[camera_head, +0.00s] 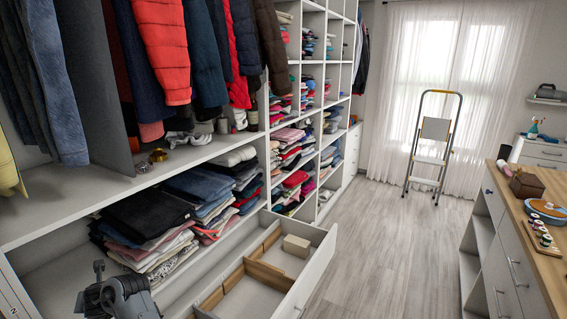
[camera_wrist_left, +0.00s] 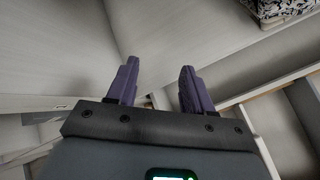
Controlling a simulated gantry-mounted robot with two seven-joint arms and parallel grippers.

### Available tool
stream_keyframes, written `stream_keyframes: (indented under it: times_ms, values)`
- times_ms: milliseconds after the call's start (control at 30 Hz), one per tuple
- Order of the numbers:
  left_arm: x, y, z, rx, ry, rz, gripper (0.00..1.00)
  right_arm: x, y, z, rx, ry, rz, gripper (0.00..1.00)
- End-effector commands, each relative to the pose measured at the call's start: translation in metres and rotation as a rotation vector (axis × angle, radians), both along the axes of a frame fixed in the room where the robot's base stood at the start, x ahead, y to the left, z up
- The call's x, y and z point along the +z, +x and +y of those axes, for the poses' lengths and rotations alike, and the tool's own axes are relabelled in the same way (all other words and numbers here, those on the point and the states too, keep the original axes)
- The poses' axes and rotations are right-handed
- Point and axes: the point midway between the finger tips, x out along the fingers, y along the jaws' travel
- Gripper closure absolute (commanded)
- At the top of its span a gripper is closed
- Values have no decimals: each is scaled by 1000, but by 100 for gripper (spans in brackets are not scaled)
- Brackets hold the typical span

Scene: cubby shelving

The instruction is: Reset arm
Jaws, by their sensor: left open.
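My left gripper (camera_head: 92,284) is at the lower left of the head view, in front of the low shelf and left of the open drawer. In the left wrist view its two purple fingers (camera_wrist_left: 160,80) stand apart with nothing between them. Pale shelf boards lie beyond the fingertips. I cannot tell whether the fingers touch any board. My right gripper is in neither view.
An open drawer (camera_head: 318,262) with wooden dividers holds a small beige box (camera_head: 296,245). A wooden-topped counter (camera_head: 540,205) stands right. The floor (camera_head: 400,250) between is clear, with a stepladder (camera_head: 432,150) behind.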

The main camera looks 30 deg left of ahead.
Motion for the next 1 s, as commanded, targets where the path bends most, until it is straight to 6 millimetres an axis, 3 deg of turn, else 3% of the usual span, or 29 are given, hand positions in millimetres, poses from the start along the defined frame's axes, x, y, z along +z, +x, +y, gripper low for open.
stream_keyframes:
  times_ms: [33,167,267,333,433,533,667,767,800,1000]
  values:
    - [28,-1,10,-124,107,96,49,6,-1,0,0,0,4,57]
    - [86,29,4,-504,356,373,49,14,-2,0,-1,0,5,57]
    - [111,65,-30,-820,525,616,49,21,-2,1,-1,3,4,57]
    - [115,90,-68,-1051,628,792,49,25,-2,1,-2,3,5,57]
    - [101,116,-135,-1394,765,1044,49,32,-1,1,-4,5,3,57]
    - [73,124,-206,-1719,878,1260,49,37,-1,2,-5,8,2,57]
    - [30,108,-294,-2115,1008,1482,49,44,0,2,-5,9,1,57]
    - [-1,79,-356,-2403,1105,1606,49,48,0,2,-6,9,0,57]
    - [-12,65,-378,2403,-1092,-1571,49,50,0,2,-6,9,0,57]
    - [-46,-11,-463,2093,-934,-1211,49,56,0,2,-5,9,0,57]
